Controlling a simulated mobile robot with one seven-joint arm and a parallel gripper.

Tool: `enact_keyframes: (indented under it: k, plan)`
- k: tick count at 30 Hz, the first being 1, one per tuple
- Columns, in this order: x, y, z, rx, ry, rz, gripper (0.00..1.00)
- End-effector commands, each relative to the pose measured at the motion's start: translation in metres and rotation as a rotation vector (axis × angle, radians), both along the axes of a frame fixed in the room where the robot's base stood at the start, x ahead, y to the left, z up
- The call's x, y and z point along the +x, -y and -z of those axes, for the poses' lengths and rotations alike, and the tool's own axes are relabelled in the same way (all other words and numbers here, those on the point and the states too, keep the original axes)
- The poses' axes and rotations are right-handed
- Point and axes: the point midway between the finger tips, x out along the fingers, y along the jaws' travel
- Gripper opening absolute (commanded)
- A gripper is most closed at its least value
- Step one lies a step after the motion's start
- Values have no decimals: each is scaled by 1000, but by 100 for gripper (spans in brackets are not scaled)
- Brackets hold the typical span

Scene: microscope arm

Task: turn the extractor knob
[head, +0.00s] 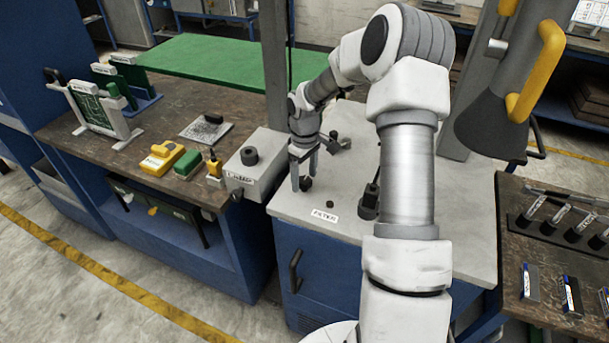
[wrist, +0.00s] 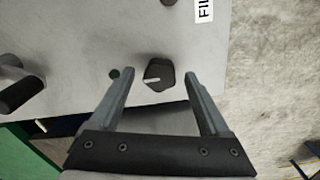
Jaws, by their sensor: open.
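A small dark knob (head: 306,184) stands on the light grey top of the blue cabinet, close to its left edge. In the wrist view this knob (wrist: 158,73) is black and faceted, with a short white pointer line. No label reading extractor is legible. My gripper (head: 304,178) points down at the knob with its fingers apart. In the wrist view my gripper (wrist: 159,76) has one finger on each side of the knob, with a visible gap on both sides. I cannot tell exactly how high the fingertips are.
A grey box (head: 262,178) with a black knob stands just left. A FILTER label (head: 325,215) and a dark round piece (head: 329,204) lie in front. A black-based fixture (head: 369,200) stands right. A small green dot (wrist: 114,73) is beside the knob. A workbench (head: 75,135) holds several items.

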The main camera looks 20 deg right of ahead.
Motion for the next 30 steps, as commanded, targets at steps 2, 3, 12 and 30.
enact_keyframes:
  k: [2,3,12,30]
  plan:
    - [0,0,0,0,0,0,80]
    - [0,0,0,0,0,0,80]
    - [0,0,0,0,0,0,34]
    - [0,0,0,0,1,73,0]
